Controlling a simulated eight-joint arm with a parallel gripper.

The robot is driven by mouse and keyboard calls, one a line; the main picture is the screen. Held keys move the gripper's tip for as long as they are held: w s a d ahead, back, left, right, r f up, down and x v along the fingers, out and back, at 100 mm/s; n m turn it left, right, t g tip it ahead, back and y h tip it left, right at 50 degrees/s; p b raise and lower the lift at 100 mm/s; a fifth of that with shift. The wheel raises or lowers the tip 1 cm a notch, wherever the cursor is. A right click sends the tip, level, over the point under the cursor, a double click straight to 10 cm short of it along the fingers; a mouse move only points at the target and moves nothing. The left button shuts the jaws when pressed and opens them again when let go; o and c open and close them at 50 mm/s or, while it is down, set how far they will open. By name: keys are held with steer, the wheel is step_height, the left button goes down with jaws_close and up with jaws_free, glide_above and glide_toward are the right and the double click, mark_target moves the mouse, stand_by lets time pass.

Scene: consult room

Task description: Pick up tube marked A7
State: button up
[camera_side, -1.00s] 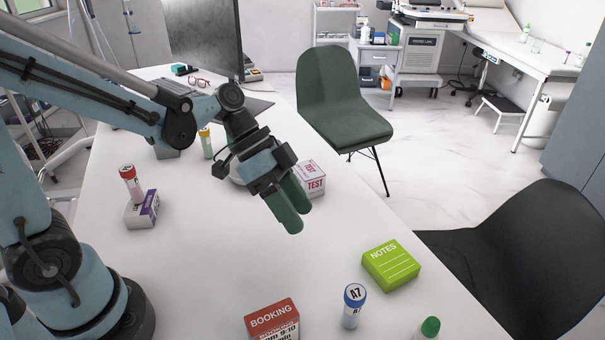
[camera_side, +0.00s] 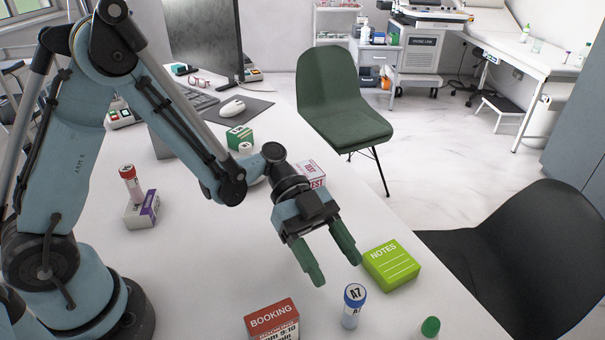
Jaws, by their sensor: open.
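The tube marked A7 (camera_side: 353,307) stands upright on the white table near the front edge of the picture. It has a blue cap and a white label with "A7" on the cap. My gripper (camera_side: 338,273) is open and empty, its two green fingers pointing down toward the front. It is above and behind the tube, close to it but apart. Nothing is between the fingers.
A green NOTES box (camera_side: 391,265) lies just right of my gripper. A red BOOKING box (camera_side: 272,322) stands left of the tube. A green-capped tube (camera_side: 430,327) is at the right. A red-capped tube (camera_side: 131,184) stands on a purple-and-white box (camera_side: 142,209). The table's middle is clear.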

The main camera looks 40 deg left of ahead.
mark_target(351, 287)
steer(key=shift+r+x, duration=0.15)
steer(key=shift+x, duration=1.45)
steer(key=shift+r+x, duration=0.2)
steer(key=shift+x, duration=1.35)
steer(key=shift+d, duration=0.1)
jaws_close()
